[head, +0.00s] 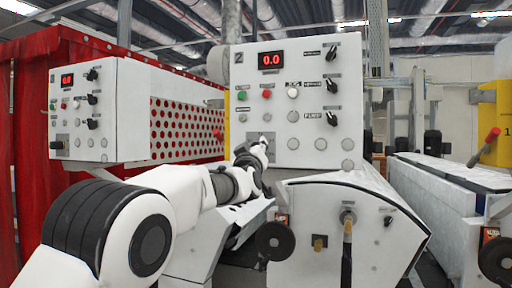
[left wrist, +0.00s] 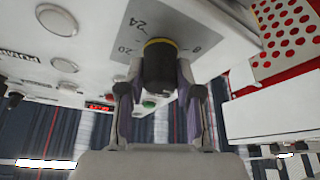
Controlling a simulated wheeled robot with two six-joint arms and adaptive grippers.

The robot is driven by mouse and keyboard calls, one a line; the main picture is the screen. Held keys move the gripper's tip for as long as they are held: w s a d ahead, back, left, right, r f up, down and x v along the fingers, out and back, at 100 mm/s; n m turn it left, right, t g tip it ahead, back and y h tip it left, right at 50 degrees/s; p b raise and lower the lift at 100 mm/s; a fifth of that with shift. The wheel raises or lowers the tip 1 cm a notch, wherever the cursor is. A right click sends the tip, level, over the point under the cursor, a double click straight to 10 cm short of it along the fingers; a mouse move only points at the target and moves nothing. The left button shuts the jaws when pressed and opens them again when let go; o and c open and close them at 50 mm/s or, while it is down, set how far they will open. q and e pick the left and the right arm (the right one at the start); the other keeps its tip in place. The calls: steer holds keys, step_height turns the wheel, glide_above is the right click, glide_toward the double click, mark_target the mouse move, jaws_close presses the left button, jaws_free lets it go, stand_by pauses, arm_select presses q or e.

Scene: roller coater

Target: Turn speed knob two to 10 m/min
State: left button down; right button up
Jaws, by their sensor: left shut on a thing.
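The panel marked 2 (head: 285,207) is a white box with a red display (head: 271,60) reading 0.0. My left gripper (head: 257,150) reaches its lower left corner and covers the knob there. In the left wrist view the speed knob (left wrist: 159,66) is black with a yellowish ring at its base. It sits on a grey scale plate (left wrist: 138,28) where 20, 24 and 8 can be read. The fingers of my left gripper (left wrist: 160,84) are shut on the knob, one on each side. The knob's pointer is hidden. My right gripper is not in view.
Black selector knobs (head: 331,86) and several buttons (head: 266,94) sit on the same panel. A similar panel (head: 100,122) at left also reads 0.0. A white machine body with a handwheel (head: 275,241) stands below. A red curtain (head: 32,75) hangs at left.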

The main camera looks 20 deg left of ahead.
arm_select(q)
steer(key=c, duration=0.8)
jaws_free()
steer(key=v, duration=1.2)
steer(key=shift+d, duration=0.1)
steer(key=shift+w, duration=0.1)
steer(key=shift+f, duration=0.1)
